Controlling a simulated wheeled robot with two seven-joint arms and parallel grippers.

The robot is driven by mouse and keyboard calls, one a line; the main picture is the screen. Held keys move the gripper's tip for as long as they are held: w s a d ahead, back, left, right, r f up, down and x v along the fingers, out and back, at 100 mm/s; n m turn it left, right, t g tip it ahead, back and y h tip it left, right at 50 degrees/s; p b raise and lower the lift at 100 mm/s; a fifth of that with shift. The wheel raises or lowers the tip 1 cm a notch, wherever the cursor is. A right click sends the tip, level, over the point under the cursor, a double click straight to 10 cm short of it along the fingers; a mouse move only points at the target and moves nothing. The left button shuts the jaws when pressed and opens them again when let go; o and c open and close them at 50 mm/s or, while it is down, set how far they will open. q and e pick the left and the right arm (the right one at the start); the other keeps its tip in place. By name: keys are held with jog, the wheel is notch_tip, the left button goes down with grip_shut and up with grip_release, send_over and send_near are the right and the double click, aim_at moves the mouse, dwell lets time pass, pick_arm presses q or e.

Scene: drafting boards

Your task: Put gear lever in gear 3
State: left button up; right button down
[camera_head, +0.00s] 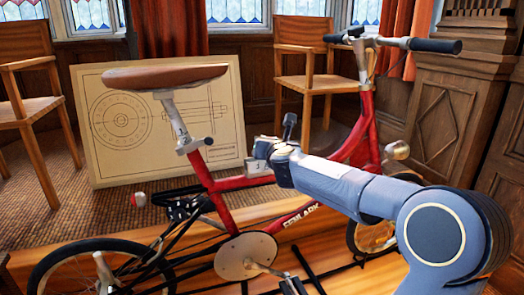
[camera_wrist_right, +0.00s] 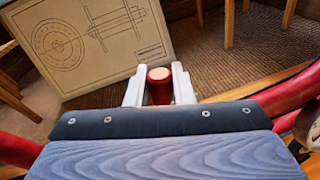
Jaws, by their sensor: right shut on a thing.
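A red bicycle (camera_head: 228,205) stands in the middle of the head view. A small light plate marked "1" (camera_head: 257,166) sits on its frame tube, beside my right gripper (camera_head: 262,148). In the right wrist view, my right gripper (camera_wrist_right: 160,92) is shut on a red cylindrical knob (camera_wrist_right: 160,90) with a pale top, which I take to be the gear lever. The knob stands between the two light fingers. In the head view my gripper and arm hide the lever, and I cannot tell which gear position it is in. My left gripper is not in view.
A drawing board (camera_head: 90,85) leans behind the bicycle. The brown saddle (camera_head: 165,76) and the handlebar (camera_head: 395,43) rise on either side of my right gripper. Wooden chairs (camera_head: 305,65) stand farther back on brown carpet. My right arm crosses the frame from the lower right.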

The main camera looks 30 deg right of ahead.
jog(key=shift+s+d+f+m+y+b, duration=0.15)
jog(key=shift+d+f+m+b, duration=0.1)
jog(key=shift+d+m, duration=0.4)
jog(key=shift+s+d+f+m+y+b, duration=0.1)
jog(key=shift+s+d+f+m+y, duration=0.1)
jog(key=shift+d+m, duration=0.45)
jog(key=c, duration=1.3)
grip_release()
jog(key=v, duration=0.7)
jog(key=shift+s+a+p, duration=0.15)
jog(key=shift+s+p, duration=0.15)
jog(key=shift+s, duration=0.05)
